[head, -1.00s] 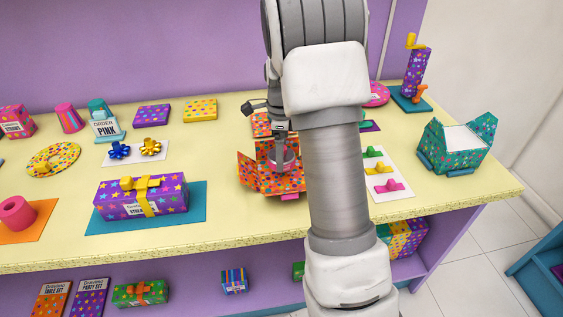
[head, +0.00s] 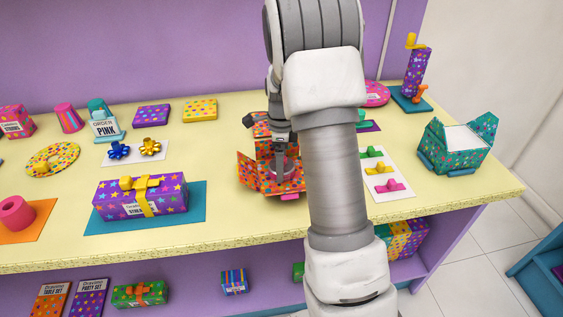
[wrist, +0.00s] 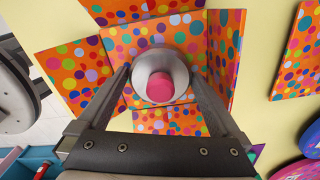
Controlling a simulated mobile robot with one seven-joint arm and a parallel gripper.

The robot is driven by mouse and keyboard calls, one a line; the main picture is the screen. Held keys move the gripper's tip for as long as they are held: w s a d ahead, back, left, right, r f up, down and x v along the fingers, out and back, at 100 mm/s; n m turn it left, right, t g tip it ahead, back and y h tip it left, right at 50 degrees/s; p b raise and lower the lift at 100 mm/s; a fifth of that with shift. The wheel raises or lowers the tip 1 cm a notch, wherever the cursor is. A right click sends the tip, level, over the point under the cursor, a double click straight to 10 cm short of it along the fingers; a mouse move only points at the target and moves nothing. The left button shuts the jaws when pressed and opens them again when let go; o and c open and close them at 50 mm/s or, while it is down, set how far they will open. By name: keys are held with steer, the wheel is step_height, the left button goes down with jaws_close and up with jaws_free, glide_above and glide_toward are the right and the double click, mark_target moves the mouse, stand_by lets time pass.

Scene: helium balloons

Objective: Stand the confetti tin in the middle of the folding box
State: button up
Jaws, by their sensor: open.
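The folding box (head: 262,187) is orange with coloured dots and stands open on the table, its flaps spread. In the wrist view the box (wrist: 186,117) lies under my gripper. The confetti tin (wrist: 180,64), a grey round body with a pink part at its centre, shows over the middle of the box. In the head view the tin is mostly hidden behind my gripper (head: 281,158). My gripper (wrist: 160,78) is open, with one finger on each side of the tin. I cannot tell whether the fingers touch it.
A purple gift box (head: 168,198) stands on a teal mat to the left. A teal open box (head: 452,160) is at the right. A white card (head: 392,190) with small coloured pieces lies just right of my arm. Bare table lies left of the folding box.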

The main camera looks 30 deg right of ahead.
step_height(320, 180, up, 11)
steer(key=shift+f+p, duration=0.1)
steer(key=shift+p, duration=0.5)
steer(key=s+a+r+n+t, duration=0.3)
steer(key=s+a+r+n, duration=0.6)
steer(key=s+r+n, duration=0.3)
steer(key=s+a+n+t, duration=0.2)
steer(key=s+a+n, duration=0.3)
steer(key=s+n, duration=0.7)
steer(key=shift+s+f+t, duration=0.3)
steer(key=shift+s+f, duration=0.15)
step_height(320, 180, up, 2)
steer(key=shift+a+r+p, duration=0.1)
steer(key=shift+p, duration=1.1)
